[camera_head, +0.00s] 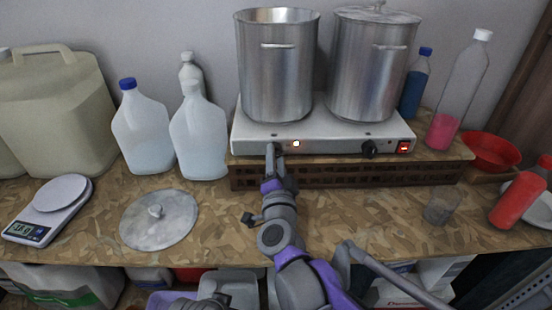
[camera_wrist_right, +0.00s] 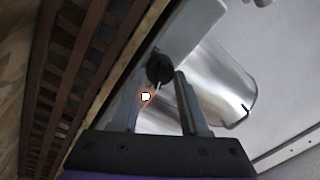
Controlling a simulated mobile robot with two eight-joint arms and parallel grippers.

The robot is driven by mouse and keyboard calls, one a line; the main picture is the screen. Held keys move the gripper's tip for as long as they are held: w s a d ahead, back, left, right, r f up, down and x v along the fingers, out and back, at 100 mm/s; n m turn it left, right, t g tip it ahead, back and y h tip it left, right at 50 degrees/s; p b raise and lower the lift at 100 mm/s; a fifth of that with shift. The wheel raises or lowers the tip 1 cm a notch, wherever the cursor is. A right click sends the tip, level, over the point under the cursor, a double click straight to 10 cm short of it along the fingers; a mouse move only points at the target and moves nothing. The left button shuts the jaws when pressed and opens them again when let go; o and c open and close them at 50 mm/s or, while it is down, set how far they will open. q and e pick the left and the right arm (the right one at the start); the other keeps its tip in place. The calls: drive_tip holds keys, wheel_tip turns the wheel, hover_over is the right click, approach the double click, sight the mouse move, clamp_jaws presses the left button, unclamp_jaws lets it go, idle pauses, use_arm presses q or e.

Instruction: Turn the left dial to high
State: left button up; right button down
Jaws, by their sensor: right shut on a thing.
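The two-burner hot plate (camera_head: 330,140) stands on a raised wooden platform, with a steel pot on each burner. My right gripper (camera_head: 274,155) reaches the left end of its front face and hides most of the left dial there. In the right wrist view the black left dial (camera_wrist_right: 159,68) with a pale pointer sits between the fingertips, and my gripper is shut on it. The pointer's exact setting is hard to read. A small white light with an orange glow (camera_head: 296,143) shows beside the dial. The black right dial (camera_head: 369,148) is untouched. My left gripper is out of view.
The left pot (camera_head: 277,80) is open; the right pot (camera_head: 370,75) has a lid. White jugs (camera_head: 142,130) stand left of the hot plate. A loose lid (camera_head: 160,222) and scale (camera_head: 50,205) lie on the left counter. A red switch (camera_head: 403,147) is right of the right dial.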

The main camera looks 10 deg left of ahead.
idle(0.3)
drive_tip(key=shift+c, duration=2)
unclamp_jaws()
drive_tip(key=v, duration=1.1)
drive_tip(key=shift+w, duration=0.1)
